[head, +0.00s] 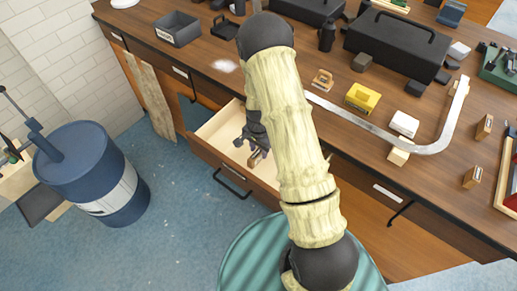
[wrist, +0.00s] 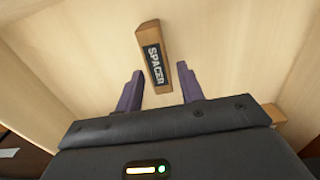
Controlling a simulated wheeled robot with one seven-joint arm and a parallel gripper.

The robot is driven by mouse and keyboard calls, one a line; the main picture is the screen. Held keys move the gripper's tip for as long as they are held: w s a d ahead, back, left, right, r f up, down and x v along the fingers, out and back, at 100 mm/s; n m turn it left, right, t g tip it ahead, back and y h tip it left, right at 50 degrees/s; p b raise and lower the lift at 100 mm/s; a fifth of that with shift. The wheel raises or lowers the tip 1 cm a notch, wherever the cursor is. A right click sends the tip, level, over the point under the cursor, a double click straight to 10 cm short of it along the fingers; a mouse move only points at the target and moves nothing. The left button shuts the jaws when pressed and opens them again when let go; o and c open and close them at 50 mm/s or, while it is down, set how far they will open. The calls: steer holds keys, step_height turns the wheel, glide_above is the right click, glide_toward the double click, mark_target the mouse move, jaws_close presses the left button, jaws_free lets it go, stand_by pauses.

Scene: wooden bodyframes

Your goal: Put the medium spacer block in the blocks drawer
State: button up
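A wooden block with a black SPACER label (wrist: 153,55) is in the wrist view, inside an open drawer with pale wood sides (head: 217,126). Its near end lies between my gripper's purple fingertips, with a gap on both sides. My gripper (wrist: 158,82) is open and reaches down into the drawer; in the head view the gripper (head: 260,150) is partly hidden by my arm. Whether the block rests flat on the drawer floor is hard to tell. The drawer's label is not readable, and its right part is hidden behind my arm.
A second wooden piece (wrist: 273,113) shows at the right of the wrist view, partly hidden by my gripper. The workbench (head: 215,55) above carries a grey bin (head: 178,30), a yellow box (head: 362,98) and a black toolbox (head: 397,45). A blue barrel (head: 90,170) stands left.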

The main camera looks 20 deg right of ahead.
mark_target(259, 152)
steer(key=shift+r, duration=0.1)
step_height(259, 152, up, 12)
steer(key=shift+b, duration=0.45)
stand_by(0.3)
steer(key=shift+r, duration=0.1)
stand_by(0.4)
steer(key=s+a+r+n+t, duration=0.1)
steer(key=s+r+n+t, duration=0.1)
steer(key=s+r+n, duration=0.8)
steer(key=s+r, duration=0.1)
steer(key=s, duration=0.4)
steer(key=shift+s+a+n+t, duration=0.2)
steer(key=shift+n+t, duration=0.1)
steer(key=shift+n, duration=0.1)
steer(key=shift+r, duration=0.1)
